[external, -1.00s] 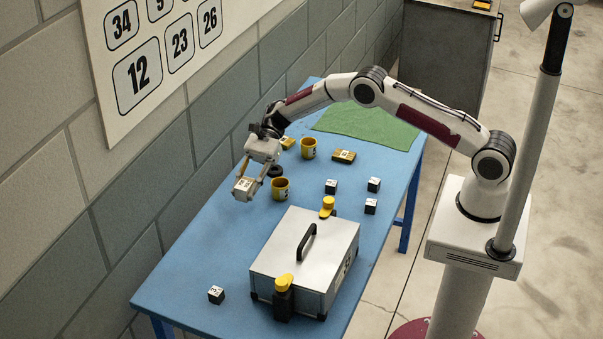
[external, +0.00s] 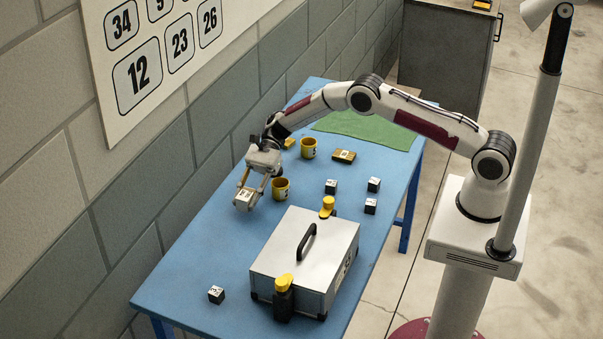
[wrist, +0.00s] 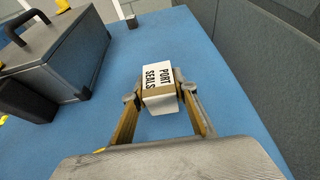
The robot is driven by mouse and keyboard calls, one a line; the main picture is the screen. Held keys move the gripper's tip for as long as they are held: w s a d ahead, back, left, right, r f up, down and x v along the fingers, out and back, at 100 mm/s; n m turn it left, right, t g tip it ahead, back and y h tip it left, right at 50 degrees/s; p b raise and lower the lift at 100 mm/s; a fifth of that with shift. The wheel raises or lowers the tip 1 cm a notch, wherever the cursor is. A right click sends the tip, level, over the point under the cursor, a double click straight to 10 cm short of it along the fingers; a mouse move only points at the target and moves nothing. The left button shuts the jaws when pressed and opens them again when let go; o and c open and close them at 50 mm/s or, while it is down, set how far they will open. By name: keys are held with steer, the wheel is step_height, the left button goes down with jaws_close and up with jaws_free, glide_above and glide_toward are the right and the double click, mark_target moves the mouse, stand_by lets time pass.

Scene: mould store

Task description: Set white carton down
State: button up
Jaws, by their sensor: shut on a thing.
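The white carton (external: 246,201) is a small box with a brown band and a label reading "PORT SEALS". It also shows between my fingers in the wrist view (wrist: 159,90). My gripper (external: 250,194) is shut on it, with one finger on each side, as the wrist view shows (wrist: 159,97). The carton is low over the blue table (external: 195,250), near its wall-side edge. I cannot tell whether its underside touches the tabletop.
A yellow mug (external: 281,189) stands close to the right of my gripper. A large grey case (external: 300,255) with a black handle stands nearer the camera. A small black cube (external: 216,294) is at the near left. The blue surface between cube and carton is clear.

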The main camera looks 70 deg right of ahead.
steer(key=shift+f, duration=0.3)
steer(key=o, duration=1.1)
steer(key=shift+o, duration=0.2)
steer(key=shift+r, duration=0.15)
steer(key=shift+r, duration=0.5)
steer(key=v, duration=1.2)
steer(key=shift+f, duration=0.1)
